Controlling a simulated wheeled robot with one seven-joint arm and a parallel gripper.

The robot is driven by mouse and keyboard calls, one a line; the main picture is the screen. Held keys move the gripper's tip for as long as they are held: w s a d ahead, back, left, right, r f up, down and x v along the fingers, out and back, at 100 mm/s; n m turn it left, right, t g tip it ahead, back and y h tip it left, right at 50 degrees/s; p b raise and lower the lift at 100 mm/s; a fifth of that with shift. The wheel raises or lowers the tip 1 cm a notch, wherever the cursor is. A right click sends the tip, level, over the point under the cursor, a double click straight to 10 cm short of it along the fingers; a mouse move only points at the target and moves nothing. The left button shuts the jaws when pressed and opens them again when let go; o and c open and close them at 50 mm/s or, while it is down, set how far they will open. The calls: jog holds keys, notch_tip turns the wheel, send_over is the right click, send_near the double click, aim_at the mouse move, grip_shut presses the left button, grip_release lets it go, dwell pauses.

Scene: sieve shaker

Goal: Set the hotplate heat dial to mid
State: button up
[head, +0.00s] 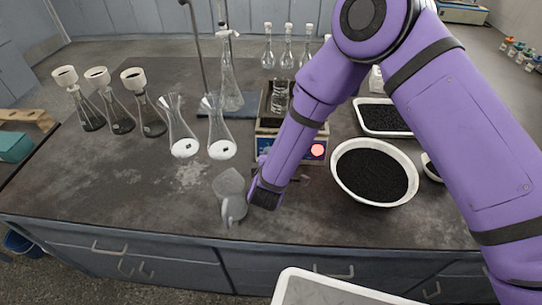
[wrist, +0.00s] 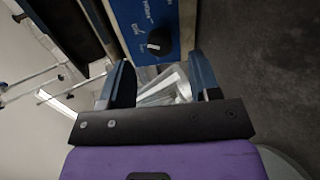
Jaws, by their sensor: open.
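The dial cannot be made out in the head view. My gripper (head: 265,194) is low in front of the hotplate. In the wrist view, my gripper (wrist: 159,61) is open, and the dial lies just beyond the fingertips, apart from them.
A grey jug (head: 230,190) stands close left of my gripper. Two glass flasks (head: 219,135) stand behind it, and several capped flasks (head: 145,105) farther left. A white bowl of black grains (head: 372,172) and a tray (head: 382,117) are at right. Bench front left is clear.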

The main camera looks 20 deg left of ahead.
jog(key=v, duration=0.6)
dwell(0.4)
jog(key=w+d+r+m+g+h, duration=0.1)
jog(key=w+d+r+m+h, duration=0.35)
jog(key=d+r, duration=0.7)
jog(key=w+d+r+m+g+h, duration=0.1)
jog(key=w+d+r+m+h, duration=0.35)
jog(key=d+r, duration=0.65)
jog(key=s+d+r+m+g+h, duration=0.1)
jog(key=s+d+r+m+g, duration=0.35)
jog(key=d, duration=0.55)
jog(key=s+d+r+m+g+h, duration=0.1)
jog(key=s+d+r+m+g, duration=0.15)
jog(key=s+d+r, duration=0.65)
jog(key=s+d+r+m+y, duration=0.2)
jog(key=s+y, duration=0.2)
jog(key=s, duration=0.2)
jog(key=s+d+r+m+t+y, duration=0.1)
jog(key=s+d+r+m+y, duration=0.1)
jog(key=s, duration=0.4)
jog(key=shift+d+r+m+t+y, duration=0.3)
jog(key=shift+d+m+y, duration=0.35)
jog(key=shift+y, duration=0.25)
